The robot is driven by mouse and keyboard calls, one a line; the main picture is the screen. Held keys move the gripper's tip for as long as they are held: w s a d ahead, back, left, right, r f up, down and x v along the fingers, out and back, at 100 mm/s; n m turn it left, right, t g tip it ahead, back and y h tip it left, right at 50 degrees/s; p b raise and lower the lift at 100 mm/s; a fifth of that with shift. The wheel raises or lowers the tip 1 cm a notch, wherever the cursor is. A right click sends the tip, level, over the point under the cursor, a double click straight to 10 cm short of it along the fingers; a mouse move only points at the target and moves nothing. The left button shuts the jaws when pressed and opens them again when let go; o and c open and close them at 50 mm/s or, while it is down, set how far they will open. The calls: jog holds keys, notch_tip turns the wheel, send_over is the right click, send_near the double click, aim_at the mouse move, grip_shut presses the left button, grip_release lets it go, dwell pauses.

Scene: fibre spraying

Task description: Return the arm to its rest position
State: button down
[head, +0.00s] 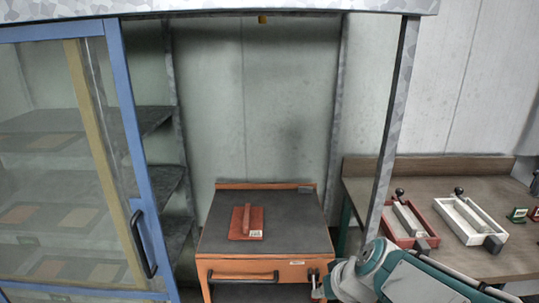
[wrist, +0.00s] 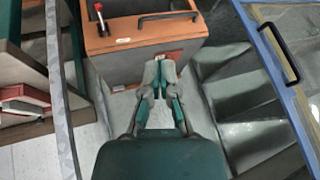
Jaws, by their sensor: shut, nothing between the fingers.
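My gripper (wrist: 160,68) shows in the wrist view with its grey fingertips together and nothing between them. It is in front of the orange cabinet (wrist: 146,56), whose black handle and red-tipped lever show above it. I cannot tell whether the fingertips touch the cabinet. In the head view my teal and white arm (head: 400,278) reaches in from the lower right, ending close to the right front corner of the orange cabinet (head: 225,268). The fingers are not clearly visible there.
A red block with a raised handle (head: 240,226) lies on the cabinet top. A grey post (head: 391,125) stands beside my arm. A bench (head: 373,168) at right holds a red tray (head: 391,234) and a white tray (head: 448,219). A blue-framed glass door (head: 122,110) fronts shelves at left.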

jog(key=s+d+r+m+h, duration=0.1)
jog(key=s+d+r+h, duration=0.1)
jog(key=s, duration=0.4)
jog(key=s+d+r+h, duration=0.2)
jog(key=s+d+r, duration=0.1)
jog(key=s, duration=0.3)
jog(key=shift+s+d+m, duration=0.15)
jog(key=shift+m, duration=0.25)
